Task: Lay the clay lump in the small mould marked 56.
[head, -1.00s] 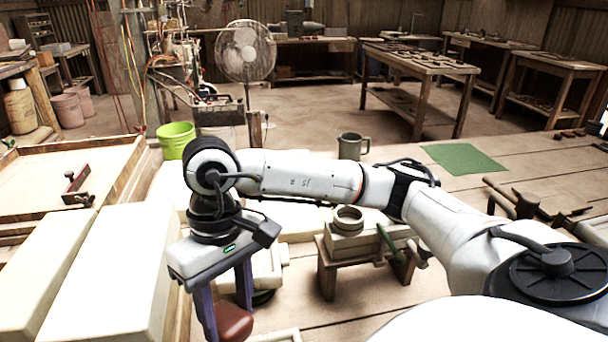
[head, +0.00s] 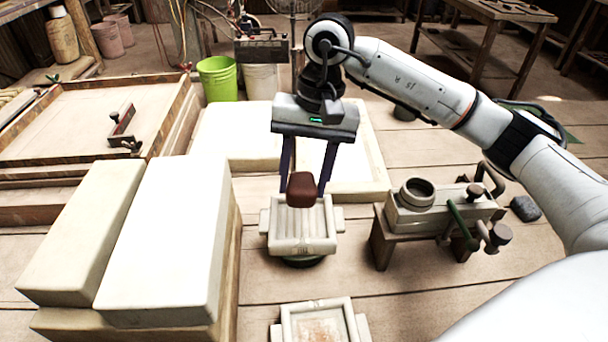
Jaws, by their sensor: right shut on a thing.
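My right gripper (head: 303,188) is shut on the reddish-brown clay lump (head: 301,190), its two purple fingers at the lump's sides. The lump overlaps the back of a small pale mould (head: 287,247) with a ridged hollow, and looks held above it. This mould stands on a dark green round base (head: 302,262) and has a small mark on its front wall, too small to read. A second pale mould (head: 288,325) with a reddish-stained floor lies at the bottom edge, partly cut off. It has a mark on its back rim that I cannot read. My left gripper is not in view.
Large pale blocks (head: 165,240) stand at the left. A wooden stand with a press-like block and ring (head: 418,192) and a green handle (head: 462,225) is right of the mould. Pale slabs (head: 240,135) lie behind, near a green bucket (head: 217,78). Bare planks lie between the moulds.

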